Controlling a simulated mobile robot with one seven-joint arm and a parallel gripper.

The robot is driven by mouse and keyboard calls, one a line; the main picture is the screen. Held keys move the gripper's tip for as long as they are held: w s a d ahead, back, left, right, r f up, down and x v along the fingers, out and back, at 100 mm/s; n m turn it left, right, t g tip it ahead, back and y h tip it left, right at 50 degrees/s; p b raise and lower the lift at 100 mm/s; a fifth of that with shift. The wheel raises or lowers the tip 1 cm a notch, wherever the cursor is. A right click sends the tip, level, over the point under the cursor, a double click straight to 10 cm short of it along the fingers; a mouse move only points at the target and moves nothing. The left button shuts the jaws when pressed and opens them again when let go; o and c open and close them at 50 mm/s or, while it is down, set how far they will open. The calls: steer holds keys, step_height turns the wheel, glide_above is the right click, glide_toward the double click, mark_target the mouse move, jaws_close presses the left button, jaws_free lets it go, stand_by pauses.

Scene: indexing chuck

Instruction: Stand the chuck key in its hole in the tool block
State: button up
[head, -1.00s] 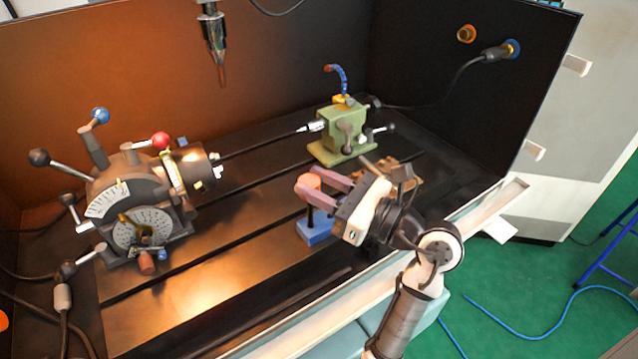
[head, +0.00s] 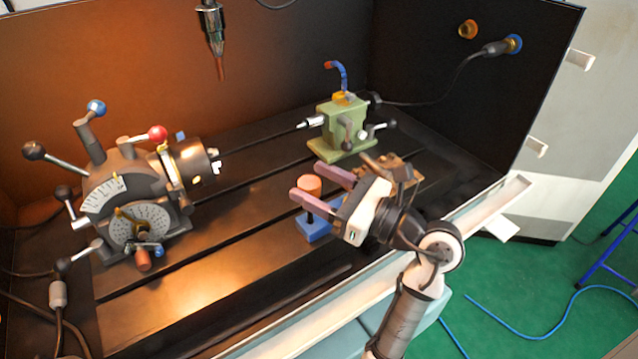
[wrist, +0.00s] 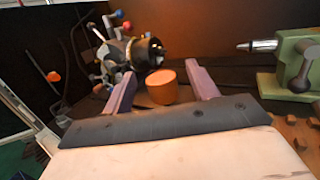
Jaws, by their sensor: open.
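The chuck key shows as an orange round head (head: 309,185) on a dark stem, standing upright at the blue tool block (head: 312,229). The stem's lower end meets the block; I cannot see into the hole or tell how deep it sits. My gripper (head: 307,181) is open, its two mauve fingers on either side of the orange head with gaps. In the wrist view the orange head (wrist: 162,87) sits between the spread fingers (wrist: 157,82), clear of both. My gripper hides part of the block's right side.
The indexing chuck (head: 140,195) with its levers stands at the left. A green tailstock (head: 342,130) stands behind my gripper. Brown blocks (head: 402,172) lie just behind my wrist. A spindle tool (head: 213,35) hangs above. The slotted table (head: 215,260) is clear between chuck and blue block.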

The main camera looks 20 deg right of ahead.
steer(key=b+v, duration=0.3)
steer(key=v, duration=1.1)
steer(key=shift+b, duration=0.35)
steer(key=shift+a, duration=0.1)
